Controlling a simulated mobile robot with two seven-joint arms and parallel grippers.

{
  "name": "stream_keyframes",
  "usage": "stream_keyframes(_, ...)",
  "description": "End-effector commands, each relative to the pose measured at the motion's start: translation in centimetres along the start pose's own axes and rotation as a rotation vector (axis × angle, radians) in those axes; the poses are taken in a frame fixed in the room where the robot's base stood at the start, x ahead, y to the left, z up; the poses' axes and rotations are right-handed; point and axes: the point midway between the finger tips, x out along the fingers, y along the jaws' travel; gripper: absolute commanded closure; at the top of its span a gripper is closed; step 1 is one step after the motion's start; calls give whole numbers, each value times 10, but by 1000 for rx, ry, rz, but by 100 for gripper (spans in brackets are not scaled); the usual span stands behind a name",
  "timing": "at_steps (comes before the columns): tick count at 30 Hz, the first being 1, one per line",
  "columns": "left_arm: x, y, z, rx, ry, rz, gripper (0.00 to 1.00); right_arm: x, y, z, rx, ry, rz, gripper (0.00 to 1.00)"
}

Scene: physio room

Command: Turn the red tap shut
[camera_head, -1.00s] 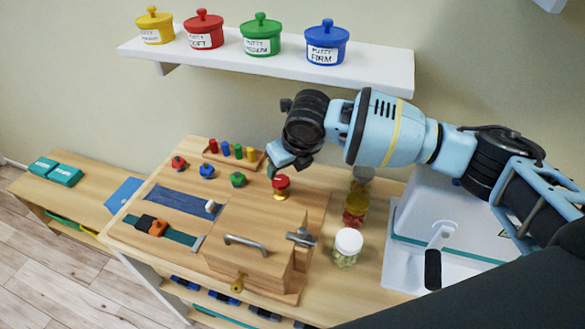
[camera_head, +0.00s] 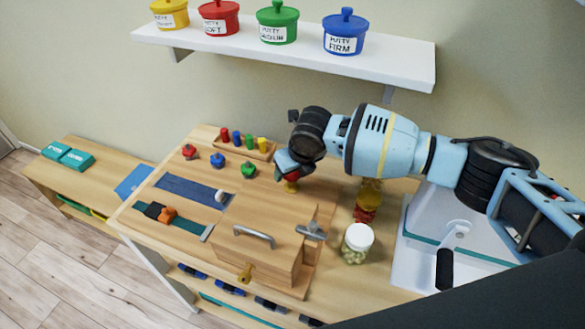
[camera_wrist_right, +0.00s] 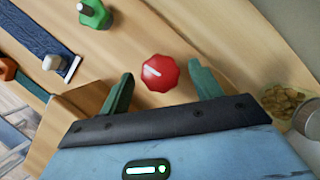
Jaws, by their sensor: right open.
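The red tap is a round, lobed red knob (camera_wrist_right: 160,72) with a small white mark on top. In the head view its gold base (camera_head: 290,187) shows behind the wooden box, and my gripper hides most of the red knob. My right gripper (camera_head: 288,166) is above the tap, pointing down. In the right wrist view its two green fingers (camera_wrist_right: 162,88) are apart. The knob is centred just beyond the gap between them, and I see no finger touching it. My left gripper is not in view.
A wooden box (camera_head: 262,238) with a metal handle stands in front of the tap. A green knob (camera_head: 249,170) is to the left. A shelf (camera_head: 300,56) with putty pots hangs above.

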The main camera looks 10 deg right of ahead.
Motion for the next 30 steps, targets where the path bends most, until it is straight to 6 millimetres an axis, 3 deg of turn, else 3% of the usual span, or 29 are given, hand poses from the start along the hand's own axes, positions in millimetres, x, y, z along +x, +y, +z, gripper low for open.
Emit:
stream_keyframes(8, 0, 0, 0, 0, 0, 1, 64, 2, 0, 0, 0, -1, 0, 36)
stream_keyframes(19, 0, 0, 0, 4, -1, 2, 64, 2, 0, 0, 0, -1, -1, 81)
stream_keyframes(30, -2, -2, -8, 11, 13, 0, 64, 0, 1, 1, 61, -1, -26, 81)
